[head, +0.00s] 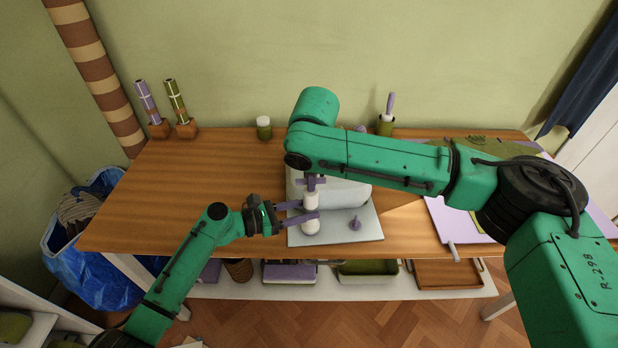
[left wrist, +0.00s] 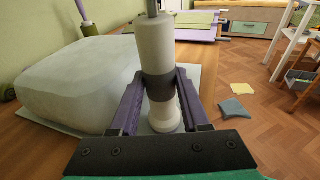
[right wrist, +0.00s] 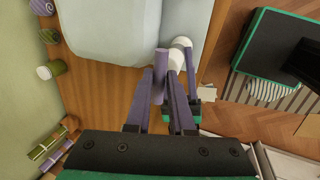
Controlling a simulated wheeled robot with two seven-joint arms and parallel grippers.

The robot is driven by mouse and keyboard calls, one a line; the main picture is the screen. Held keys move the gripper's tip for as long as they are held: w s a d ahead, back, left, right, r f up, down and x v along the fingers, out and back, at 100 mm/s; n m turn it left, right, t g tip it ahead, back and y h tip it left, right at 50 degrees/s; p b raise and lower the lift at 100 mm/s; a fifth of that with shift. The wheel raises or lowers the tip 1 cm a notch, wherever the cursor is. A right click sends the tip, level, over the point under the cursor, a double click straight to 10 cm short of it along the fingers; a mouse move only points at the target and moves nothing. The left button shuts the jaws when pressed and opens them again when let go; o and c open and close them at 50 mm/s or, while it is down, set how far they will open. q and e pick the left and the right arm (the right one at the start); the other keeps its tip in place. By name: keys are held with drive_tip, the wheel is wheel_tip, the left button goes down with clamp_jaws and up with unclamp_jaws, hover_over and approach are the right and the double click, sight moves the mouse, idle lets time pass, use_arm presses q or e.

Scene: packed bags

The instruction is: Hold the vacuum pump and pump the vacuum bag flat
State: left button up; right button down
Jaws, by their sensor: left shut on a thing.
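The vacuum pump (head: 311,226) stands upright, with a white body and a dark grey band. It stands beside the bag in the left wrist view (left wrist: 154,50). My left gripper (head: 303,212) is shut on its body from the left. The vacuum bag (head: 340,193), pale and still thick in the left wrist view (left wrist: 80,85), lies behind the pump on a grey board (head: 362,234). My right gripper (right wrist: 161,85) points down over the pump. Its fingers close around the purple handle (right wrist: 161,62).
A small purple knobbed piece (head: 355,224) sits on the board. Lilac and green flat items (head: 455,218) lie at the table's right. Rolled bags (head: 160,100) stand in holders at the back left. The wooden table (head: 190,190) is clear at left.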

drive_tip(key=shift+r, duration=3.85)
drive_tip(key=shift+f, duration=3.8)
drive_tip(key=shift+r, duration=3.8)
drive_tip(key=shift+f, duration=3.8)
drive_tip(key=shift+r, duration=0.15)
